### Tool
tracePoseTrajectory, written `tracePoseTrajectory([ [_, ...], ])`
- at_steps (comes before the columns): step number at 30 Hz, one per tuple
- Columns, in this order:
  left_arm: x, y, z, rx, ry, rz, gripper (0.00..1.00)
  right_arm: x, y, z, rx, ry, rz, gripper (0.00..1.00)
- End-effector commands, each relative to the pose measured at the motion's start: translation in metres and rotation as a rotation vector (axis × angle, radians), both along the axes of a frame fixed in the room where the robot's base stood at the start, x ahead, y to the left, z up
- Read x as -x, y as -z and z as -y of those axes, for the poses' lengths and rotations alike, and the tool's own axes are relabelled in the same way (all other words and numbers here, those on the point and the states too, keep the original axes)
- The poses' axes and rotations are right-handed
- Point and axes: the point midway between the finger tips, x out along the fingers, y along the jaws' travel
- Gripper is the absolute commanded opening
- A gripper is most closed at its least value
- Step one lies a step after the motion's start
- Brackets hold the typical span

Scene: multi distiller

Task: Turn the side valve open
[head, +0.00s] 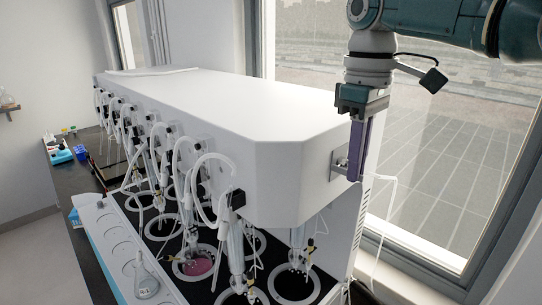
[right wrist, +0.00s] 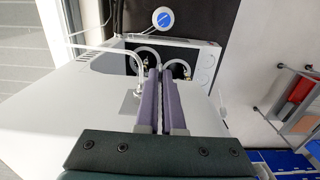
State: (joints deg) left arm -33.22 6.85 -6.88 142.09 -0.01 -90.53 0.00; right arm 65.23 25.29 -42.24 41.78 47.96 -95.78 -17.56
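The distiller (head: 230,95) is a long white machine with a row of glassware along its front. On its near end face, a small metal plate with the side valve (head: 341,163) shows at the right. My right gripper (head: 357,160) points down right beside this plate, its purple fingers overlapping its right edge. In the right wrist view the two purple fingers (right wrist: 160,75) lie side by side with only a thin gap. The metal plate (right wrist: 130,102) shows just left of them. The valve handle is mostly hidden, and I see nothing clearly held. My left gripper is out of view.
A flask (head: 146,284) stands on the white rack at the front left. Glassware hangs over round wells below the machine. A window lies behind my right arm. A white hose (head: 385,205) hangs right of the valve. A blue-and-white disc (right wrist: 163,18) shows in the wrist view.

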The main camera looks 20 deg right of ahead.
Motion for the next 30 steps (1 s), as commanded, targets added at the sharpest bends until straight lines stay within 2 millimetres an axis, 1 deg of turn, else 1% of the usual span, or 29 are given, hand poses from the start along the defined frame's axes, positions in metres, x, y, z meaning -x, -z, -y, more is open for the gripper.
tracePoseTrajectory([
  [5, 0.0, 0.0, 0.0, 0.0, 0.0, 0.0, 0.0, 0.001, 0.001, -0.001, -0.001, -0.001, -0.001, 0.0],
  [6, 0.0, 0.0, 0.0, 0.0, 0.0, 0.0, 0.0, 0.0, 0.001, -0.001, -0.001, -0.001, -0.001, 0.09],
  [13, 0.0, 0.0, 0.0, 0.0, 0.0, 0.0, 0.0, 0.0, 0.001, 0.0, -0.001, -0.001, 0.0, 0.35],
  [20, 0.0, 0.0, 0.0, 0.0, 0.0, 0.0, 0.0, 0.0, 0.0, 0.0, 0.0, 0.0, 0.001, 0.35],
  [23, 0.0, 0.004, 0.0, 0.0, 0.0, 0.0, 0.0, -0.001, -0.004, 0.0, -0.002, -0.001, 0.004, 0.35],
  [26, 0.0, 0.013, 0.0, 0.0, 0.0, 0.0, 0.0, -0.002, -0.017, -0.001, -0.001, -0.003, 0.007, 0.35],
  [30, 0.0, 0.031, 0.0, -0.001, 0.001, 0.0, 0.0, -0.002, -0.044, -0.001, -0.001, -0.001, 0.008, 0.35],
])
